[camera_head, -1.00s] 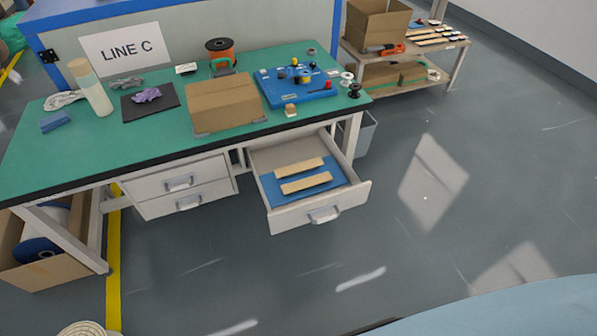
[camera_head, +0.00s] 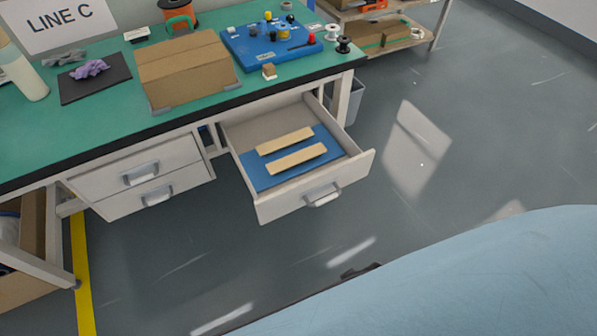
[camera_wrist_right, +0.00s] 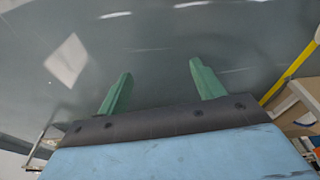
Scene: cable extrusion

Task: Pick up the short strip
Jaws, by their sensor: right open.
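Two pale wooden strips lie side by side on a blue mat (camera_head: 257,182) in the open drawer. The far strip (camera_head: 285,141) looks slightly shorter than the near strip (camera_head: 297,159), though the difference is small in the head view. My right gripper (camera_wrist_right: 160,68) is open and empty in the right wrist view, its two green fingers apart over bare floor. In the head view my blue right arm fills the lower right corner, well in front of the drawer. My left gripper is not in view.
The open drawer (camera_head: 315,195) has raised walls and a front handle, and sits under the green bench top (camera_head: 110,128). A cardboard box (camera_head: 185,68) and a blue board (camera_head: 262,48) stand on the bench above. The floor in front is clear.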

